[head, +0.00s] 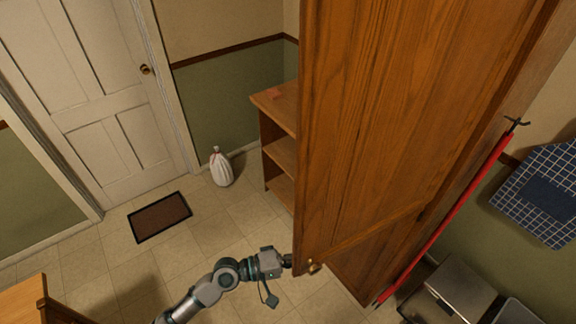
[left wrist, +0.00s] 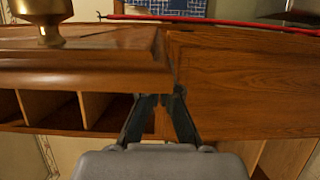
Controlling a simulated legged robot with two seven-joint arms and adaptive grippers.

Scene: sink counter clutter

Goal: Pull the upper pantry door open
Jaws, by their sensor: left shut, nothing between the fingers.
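The upper pantry door (head: 400,110) is a tall brown wooden panel filling the right middle of the head view. Its brass knob (head: 312,266) is near the lower left corner; a brass knob (left wrist: 48,18) also shows at the upper left of the left wrist view. My left gripper (head: 288,261) is at the door's lower left edge, just left of the knob. In the left wrist view its fingers (left wrist: 163,97) are shut and empty, with tips against or very near the wood edge; contact is unclear. I cannot tell whether the door is ajar. My right gripper is not in view.
A low wooden shelf (head: 270,125) stands behind the pantry. A red pole (head: 450,215) leans along its right side, near a grey bin (head: 452,290).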

